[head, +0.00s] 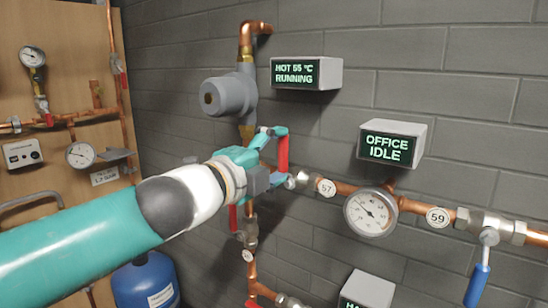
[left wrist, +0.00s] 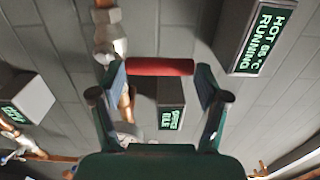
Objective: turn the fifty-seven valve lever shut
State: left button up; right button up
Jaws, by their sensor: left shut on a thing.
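The valve tagged 57 (head: 326,188) sits on a copper pipe running right from a vertical copper riser. Its red lever (head: 282,152) stands roughly upright, across the pipe, in the head view. My left gripper (head: 276,156) is shut on this lever, with one finger near its upper end and the other near its lower end. In the left wrist view the red lever (left wrist: 160,67) lies crosswise between the two fingertips. My gripper and arm hide part of the valve body and the riser. My right gripper is not in view.
A gauge (head: 370,212) and a valve tagged 59 (head: 438,217), with a blue lever (head: 478,284) hanging down, are to the right. Another red lever (head: 233,218) is just below my gripper.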

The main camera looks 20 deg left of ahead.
pick_arm(q)
jog(key=shift+d+r, duration=0.1)
jog(key=shift+r, duration=0.1)
jog(key=o, duration=1.4)
jog(key=shift+o, duration=1.4)
jog(key=shift+w+d+f, duration=0.15)
jog(key=shift+w+f, duration=0.1)
jog(key=shift+w, duration=0.1)
jog(key=shift+s, duration=0.25)
jog(key=v, duration=1.2)
